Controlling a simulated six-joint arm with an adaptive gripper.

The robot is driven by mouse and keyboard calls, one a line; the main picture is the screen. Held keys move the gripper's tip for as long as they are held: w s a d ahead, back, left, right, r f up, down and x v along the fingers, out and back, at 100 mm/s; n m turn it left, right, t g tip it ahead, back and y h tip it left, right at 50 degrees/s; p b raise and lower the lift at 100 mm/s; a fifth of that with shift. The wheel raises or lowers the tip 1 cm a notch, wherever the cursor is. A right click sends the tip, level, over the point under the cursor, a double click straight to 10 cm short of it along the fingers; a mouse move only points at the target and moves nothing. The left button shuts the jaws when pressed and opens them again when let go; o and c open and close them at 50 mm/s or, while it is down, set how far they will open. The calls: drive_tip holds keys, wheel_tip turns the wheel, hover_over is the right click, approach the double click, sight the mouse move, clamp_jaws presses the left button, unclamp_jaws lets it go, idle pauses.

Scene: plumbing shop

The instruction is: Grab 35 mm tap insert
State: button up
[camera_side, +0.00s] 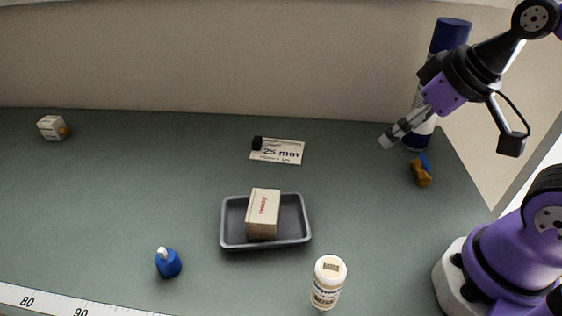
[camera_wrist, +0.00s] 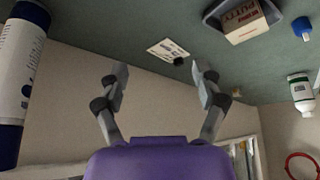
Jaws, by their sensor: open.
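A small blue cylinder with a white stem, which looks like the tap insert (camera_side: 170,265), stands upright at the front left of the bench, left of the grey tray. Its size cannot be read. It also shows at the top right of the wrist view (camera_wrist: 303,29). A white card (camera_side: 284,153), whose writing looks like "25 mm", lies at the back middle with a small black piece (camera_side: 257,143) at its left corner. My gripper (camera_side: 392,139) is open and empty, raised at the right, far from the blue piece. The wrist view shows its fingers spread (camera_wrist: 160,75).
The grey tray (camera_side: 230,240) holds a cardboard box (camera_side: 263,214). A white bottle (camera_side: 328,282) stands at the front. A tall blue-and-white canister (camera_side: 452,35) stands behind my gripper, near a brass-and-blue fitting (camera_side: 421,174). A small white box (camera_side: 52,127) is far left. The left middle is clear.

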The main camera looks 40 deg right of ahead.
drive_tip(key=shift+w, duration=0.1)
drive_tip(key=n+g+y, duration=0.4)
drive_tip(key=n+y, duration=0.2)
drive_tip(key=n, duration=1)
hover_over(167, 254)
drive_tip(key=s+d, duration=0.1)
drive_tip(key=d, duration=0.3)
wheel_tip(167, 254, down, 8)
drive_tip(key=x, duration=0.4)
drive_tip(key=shift+s+d+f, duration=0.1)
drive_tip(key=shift+d, duration=0.1)
drive_tip(key=x, duration=0.6)
drive_tip(key=shift+c, duration=0.4)
drive_tip(key=shift+d, duration=0.1)
drive_tip(key=c, duration=1.1)
